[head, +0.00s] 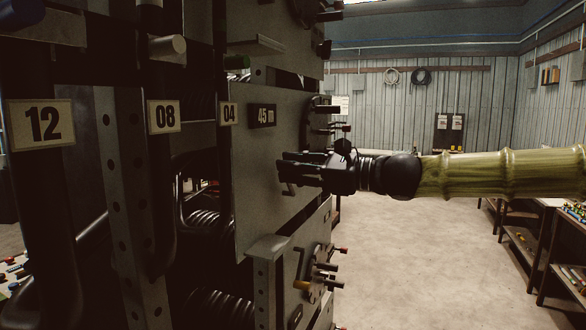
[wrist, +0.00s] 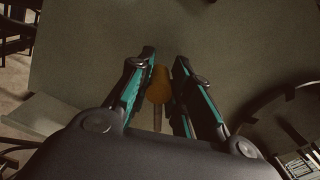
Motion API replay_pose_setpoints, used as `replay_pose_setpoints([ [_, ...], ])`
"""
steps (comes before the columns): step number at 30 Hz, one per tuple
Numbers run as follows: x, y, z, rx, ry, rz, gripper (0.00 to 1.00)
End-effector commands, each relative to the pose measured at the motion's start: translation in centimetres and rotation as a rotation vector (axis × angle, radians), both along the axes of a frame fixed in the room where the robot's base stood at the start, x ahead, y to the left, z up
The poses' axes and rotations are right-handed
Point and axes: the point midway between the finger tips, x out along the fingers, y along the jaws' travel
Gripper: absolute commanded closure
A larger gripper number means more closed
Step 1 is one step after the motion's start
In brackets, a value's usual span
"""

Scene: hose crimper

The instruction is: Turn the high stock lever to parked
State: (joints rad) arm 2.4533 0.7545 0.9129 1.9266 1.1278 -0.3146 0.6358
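The lever shows in the wrist view as an orange-brown knob (wrist: 159,84) on a thin stem, in front of a plain grey-brown plate. My gripper (head: 283,166) reaches left to the upright panel in the head view. In the wrist view my gripper's two fingers (wrist: 164,58) stand apart, one on each side of the knob. The knob lies between them, and I cannot tell whether either finger touches it. In the head view I cannot make out the knob near my gripper. I see no readable mark for the parked position.
The grey panel (head: 262,195) carries a "45 m" label (head: 262,116). More levers with coloured knobs (head: 322,267) stick out below my gripper, and others above (head: 328,108). Posts marked 12, 08 and 04 stand left. The floor (head: 405,265) is clear; benches (head: 545,230) stand right.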

Motion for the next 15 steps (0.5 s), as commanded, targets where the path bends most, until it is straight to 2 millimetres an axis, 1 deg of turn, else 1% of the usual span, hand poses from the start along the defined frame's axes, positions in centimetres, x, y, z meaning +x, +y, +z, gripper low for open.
replay_pose_setpoints([
  [7,0.0,0.0,-0.1,-0.001,-0.003,0.000,1.00],
  [15,-0.6,0.3,-1.1,-0.032,-0.078,0.000,1.00],
])
